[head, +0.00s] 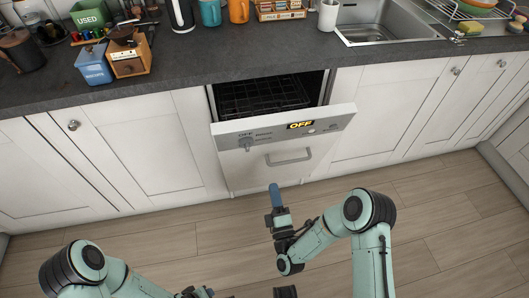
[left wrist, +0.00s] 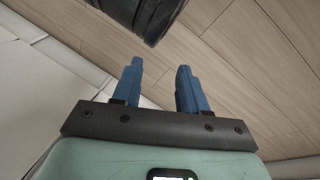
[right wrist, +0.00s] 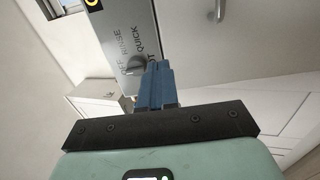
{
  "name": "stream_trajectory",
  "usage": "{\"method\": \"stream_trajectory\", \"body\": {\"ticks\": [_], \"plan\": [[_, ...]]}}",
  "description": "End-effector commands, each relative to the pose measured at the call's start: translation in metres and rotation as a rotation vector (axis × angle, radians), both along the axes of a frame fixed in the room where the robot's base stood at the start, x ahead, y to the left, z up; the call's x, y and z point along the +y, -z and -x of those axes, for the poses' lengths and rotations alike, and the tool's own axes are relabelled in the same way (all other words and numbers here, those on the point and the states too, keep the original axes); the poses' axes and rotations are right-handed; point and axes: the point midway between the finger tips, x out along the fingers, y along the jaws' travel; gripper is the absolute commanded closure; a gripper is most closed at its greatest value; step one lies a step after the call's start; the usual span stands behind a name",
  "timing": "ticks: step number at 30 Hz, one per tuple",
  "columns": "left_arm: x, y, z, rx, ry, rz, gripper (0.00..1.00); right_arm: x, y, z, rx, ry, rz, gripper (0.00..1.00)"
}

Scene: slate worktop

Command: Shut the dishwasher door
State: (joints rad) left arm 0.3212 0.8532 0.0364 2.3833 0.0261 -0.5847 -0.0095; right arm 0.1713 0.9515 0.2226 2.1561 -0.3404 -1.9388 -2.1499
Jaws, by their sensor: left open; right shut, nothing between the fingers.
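The dishwasher door (head: 268,165) is partly open and tilts outward at the top, leaving a gap below the worktop. A dark rack (head: 262,97) shows inside. The door has a control panel with a lit "OFF" display, a knob and a bar handle (head: 289,158). My right gripper (head: 274,188) is shut and empty, in front of the door's lower part in the head view. In the right wrist view the right gripper (right wrist: 158,72) points toward the panel and its knob (right wrist: 134,66); I cannot tell whether it touches. My left gripper (left wrist: 160,75) is open and empty above the floor.
White cabinets (head: 155,150) stand on both sides of the dishwasher. The slate worktop (head: 190,75) above holds a blue container (head: 94,66), a wooden grinder (head: 128,57), mugs and a sink (head: 385,20). The wooden floor (head: 440,210) in front is clear apart from my arms.

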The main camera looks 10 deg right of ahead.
Motion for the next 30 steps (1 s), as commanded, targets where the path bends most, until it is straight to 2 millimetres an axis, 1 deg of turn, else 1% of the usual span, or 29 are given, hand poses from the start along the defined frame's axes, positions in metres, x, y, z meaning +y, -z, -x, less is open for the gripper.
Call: {"method": "stream_trajectory", "body": {"ticks": [5,11,15,18,21,24,30], "plan": [[0.003,0.004,-0.006,-0.015,-0.006,-0.008,0.57,-0.001,-0.009,-0.028,-0.003,0.004,0.0,1.0],[0.009,0.011,-0.015,-0.039,-0.017,-0.02,0.57,0.001,-0.02,-0.071,-0.002,0.003,-0.003,1.0],[0.009,0.022,-0.003,0.002,-0.017,-0.018,0.57,0.001,-0.026,-0.097,0.002,0.003,-0.003,1.0],[0.011,0.028,0.004,0.027,-0.017,-0.017,0.57,0.002,-0.03,-0.111,0.003,0.004,-0.002,1.0],[0.012,0.033,0.009,0.044,-0.018,-0.016,0.57,0.003,-0.033,-0.121,0.004,0.001,-0.002,1.0],[0.012,0.035,0.012,0.054,-0.019,-0.015,0.57,0.003,-0.035,-0.126,0.005,0.0,-0.003,1.0],[0.012,0.035,0.014,0.058,-0.019,-0.015,0.57,0.004,-0.037,-0.128,0.005,-0.001,-0.003,1.0]]}}
